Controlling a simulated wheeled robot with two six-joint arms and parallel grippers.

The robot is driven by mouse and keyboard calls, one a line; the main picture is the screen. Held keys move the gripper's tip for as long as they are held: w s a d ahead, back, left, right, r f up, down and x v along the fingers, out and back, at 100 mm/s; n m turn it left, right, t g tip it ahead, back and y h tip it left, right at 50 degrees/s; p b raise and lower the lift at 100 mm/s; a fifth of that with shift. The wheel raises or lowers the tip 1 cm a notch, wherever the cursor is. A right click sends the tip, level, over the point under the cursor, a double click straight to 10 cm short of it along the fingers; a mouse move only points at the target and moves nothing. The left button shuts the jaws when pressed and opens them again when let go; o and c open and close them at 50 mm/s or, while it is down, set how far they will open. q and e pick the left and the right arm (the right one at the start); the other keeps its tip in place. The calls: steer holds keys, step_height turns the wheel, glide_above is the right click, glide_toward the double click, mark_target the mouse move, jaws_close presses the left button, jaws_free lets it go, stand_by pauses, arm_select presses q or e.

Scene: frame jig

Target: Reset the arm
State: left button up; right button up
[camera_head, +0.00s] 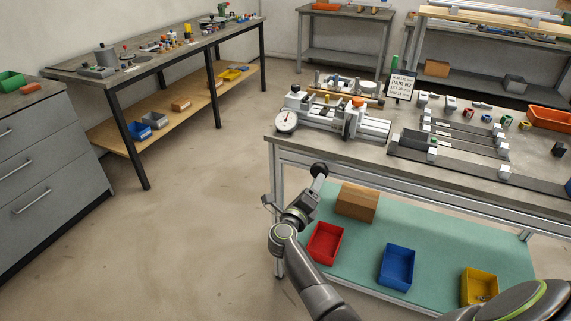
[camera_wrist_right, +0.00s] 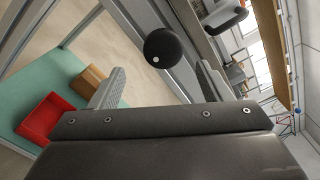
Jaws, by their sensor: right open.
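My right arm comes in from the bottom right in the head view. Its gripper (camera_head: 294,192) is over the floor at the near left corner of the jig bench (camera_head: 300,146), below the level of the bench top. In the right wrist view the two ridged fingers of this gripper (camera_wrist_right: 158,78) stand wide apart with nothing held between them. A black round knob (camera_wrist_right: 173,47) shows between them there, and in the head view (camera_head: 320,169) it is by the gripper's upper end. I cannot tell whether they touch. My left gripper is not in view.
The bench carries a dial-gauge fixture (camera_head: 287,121), rails and small parts. Its lower shelf (camera_head: 330,275) holds a cardboard box (camera_head: 357,203), a red bin (camera_head: 325,243), a blue bin (camera_head: 397,267) and a yellow bin (camera_head: 480,285). The floor to the left is clear.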

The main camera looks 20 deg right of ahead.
steer(key=s+a+f+n+y+p, duration=0.1)
steer(key=s+a+f+n+y, duration=0.1)
steer(key=s+f+n+y, duration=0.5)
steer(key=s+a+f+n+p, duration=0.1)
steer(key=s+f+n, duration=0.4)
steer(key=f+n, duration=0.6)
steer(key=s+a+f+n+y+p, duration=0.15)
steer(key=s+f+n+y, duration=0.35)
steer(key=f, duration=0.7)
steer(key=s+f+n+g, duration=0.3)
steer(key=s+f, duration=0.1)
steer(key=s, duration=0.8)
steer(key=s+f+n+g, duration=0.4)
steer(key=s+f, duration=0.1)
steer(key=s, duration=0.7)
steer(key=s+f+n+g, duration=0.3)
steer(key=s+f, duration=0.2)
steer(key=s, duration=0.8)
steer(key=shift+d+g+y, duration=0.25)
steer(key=shift+g+y, duration=0.05)
